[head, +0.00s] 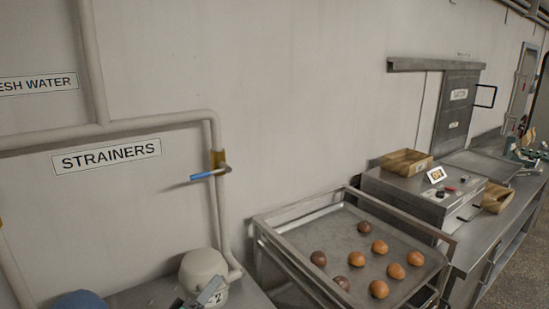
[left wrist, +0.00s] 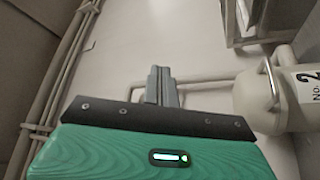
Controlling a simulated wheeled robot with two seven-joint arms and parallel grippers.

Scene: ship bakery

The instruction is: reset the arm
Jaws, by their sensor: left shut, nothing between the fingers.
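My left gripper (head: 210,291) shows at the bottom of the head view, in front of the cream container marked 2 (head: 203,265). In the left wrist view its grey fingers (left wrist: 160,84) are together with nothing between them, above a dark bracket and a green housing. The same cream container (left wrist: 272,101), with a wire handle, stands to the right of the fingers in that view, apart from them. My right gripper is in neither view.
A steel rack with a tray (head: 340,238) of several buns stands right of the container. A blue object (head: 78,299) is at the lower left. Pipes with a blue-handled valve (head: 209,174) run along the wall.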

